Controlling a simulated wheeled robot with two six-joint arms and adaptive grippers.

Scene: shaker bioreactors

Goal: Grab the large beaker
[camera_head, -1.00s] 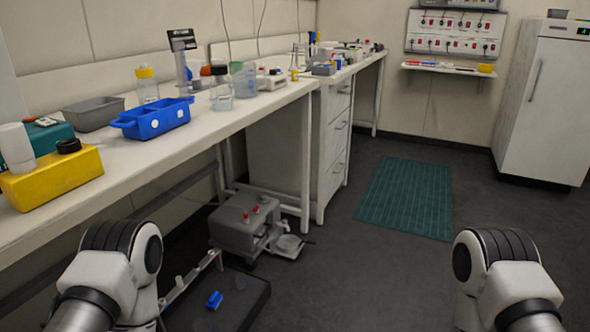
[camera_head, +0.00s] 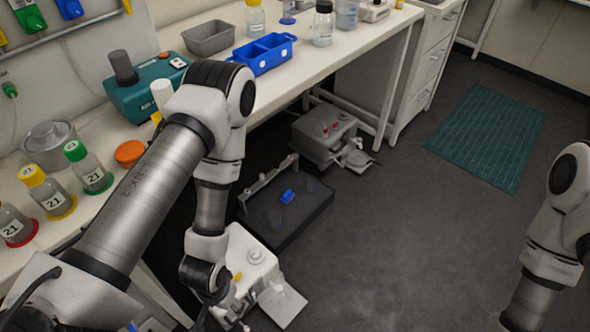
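A clear, bluish vessel that looks like the large beaker (camera_head: 347,14) stands on the bench at the top of the head view. The top edge of the picture cuts it off. My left arm crosses the bench front, with its wrist hanging low beside the bench. My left gripper (camera_head: 222,316) is far from the beaker, at the bottom of the picture. Its fingers are too unclear to tell open from shut. My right arm is at the right edge, and its gripper is out of the picture.
A capped bottle (camera_head: 323,24) stands left of the beaker, with a blue caddy (camera_head: 262,56) and grey tub (camera_head: 208,38) further left. Several numbered bottles line the near bench. Devices stand on the floor below. The floor by the green mat (camera_head: 488,135) is clear.

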